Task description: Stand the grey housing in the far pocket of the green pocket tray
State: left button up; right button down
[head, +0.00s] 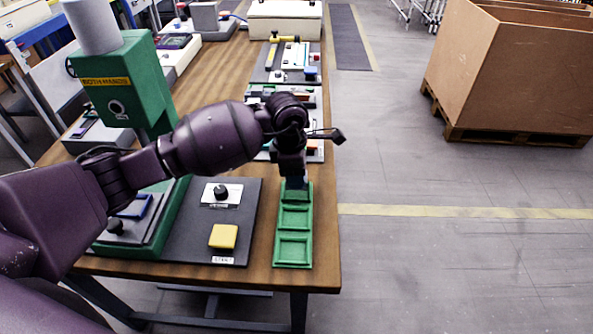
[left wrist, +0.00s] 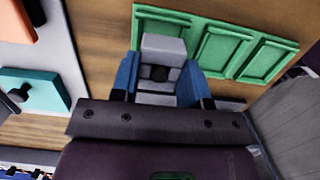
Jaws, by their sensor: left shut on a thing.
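The green pocket tray (head: 294,231) lies along the right edge of the wooden table, with its pockets in a row; it also shows at the top of the left wrist view (left wrist: 222,50). My left gripper (head: 296,184) points down over the far pocket. In the left wrist view its blue fingers (left wrist: 159,80) are shut on the grey housing (left wrist: 163,46), one on each side. The housing overlaps the far pocket in that view; I cannot tell whether it touches the pocket floor. In the head view my gripper hides the housing. The middle and near pockets are empty. My right gripper is not in view.
A dark panel with a yellow button (head: 223,236) and a black knob (head: 221,191) lies left of the tray. A green press (head: 122,85) stands farther left. Other panels lie behind my gripper. The floor right of the table is open up to a cardboard box (head: 510,70).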

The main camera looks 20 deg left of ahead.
pick_arm(q)
jog(key=shift+f, duration=0.4)
jog(key=shift+f+b, duration=0.35)
jog(key=shift+f, duration=0.1)
dwell(0.6)
jog(key=shift+f, duration=0.5)
jog(key=o, duration=1.1)
